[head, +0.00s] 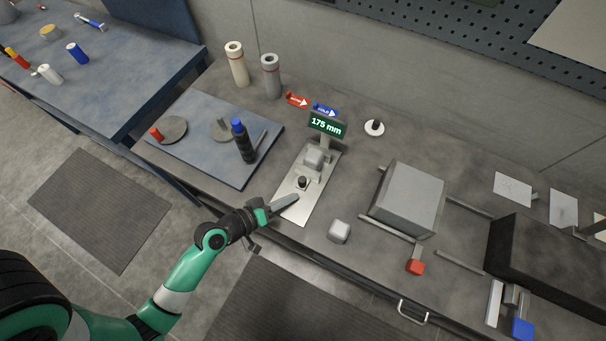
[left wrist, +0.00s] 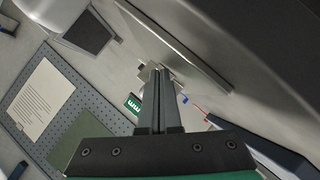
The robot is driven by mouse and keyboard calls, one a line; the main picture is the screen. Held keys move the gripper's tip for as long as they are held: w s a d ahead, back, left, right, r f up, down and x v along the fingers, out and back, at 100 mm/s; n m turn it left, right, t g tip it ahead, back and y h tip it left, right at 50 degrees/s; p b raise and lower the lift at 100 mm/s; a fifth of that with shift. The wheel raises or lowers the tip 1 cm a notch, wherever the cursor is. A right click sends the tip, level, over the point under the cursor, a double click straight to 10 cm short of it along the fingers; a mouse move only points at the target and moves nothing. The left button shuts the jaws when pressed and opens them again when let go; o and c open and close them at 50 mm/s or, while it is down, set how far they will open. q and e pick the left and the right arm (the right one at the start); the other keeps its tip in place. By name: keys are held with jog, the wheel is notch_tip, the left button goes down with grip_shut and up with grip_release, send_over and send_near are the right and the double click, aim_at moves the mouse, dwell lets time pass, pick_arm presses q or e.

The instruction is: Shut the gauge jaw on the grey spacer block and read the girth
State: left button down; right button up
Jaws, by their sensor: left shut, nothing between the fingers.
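The gauge is a pale metal plate (head: 313,212) on the bench, with a green readout (head: 327,124) showing "175 mm". A rounded grey block (head: 313,158) sits on the plate near the readout. The gauge jaw with a dark knob (head: 301,182) stands nearer the front; whether it touches the block is unclear. A second, similar pale grey block (head: 339,231) lies on the bench right of the plate. My left gripper (head: 296,197) is shut and empty, its tips over the plate's left side, close to the knob. The left wrist view shows its closed fingers (left wrist: 158,72) and part of the readout (left wrist: 132,103).
A blue mat (head: 205,165) with discs and a blue-capped dark cylinder (head: 243,141) lies left of the gauge. Red and blue arrow tags (head: 298,100) lie behind it. A large grey box (head: 407,198) stands to the right, with a red-ended handle (head: 415,267) in front.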

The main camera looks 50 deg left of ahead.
pick_arm(q)
jog(key=shift+s, duration=0.1)
jog(key=shift+s+d+r, duration=0.1)
jog(key=shift+s+r, duration=0.1)
jog(key=shift+s+d+r+p, duration=0.25)
jog(key=shift+s+d+p, duration=0.05)
jog(key=shift+s, duration=0.4)
jog(key=shift+s+d+r+p, duration=0.25)
jog(key=shift+s+r, duration=0.05)
jog(key=shift+s, duration=0.35)
jog(key=shift+s+d+r+p, duration=0.25)
jog(key=shift+s+d+p, duration=0.05)
jog(key=shift+s, duration=0.4)
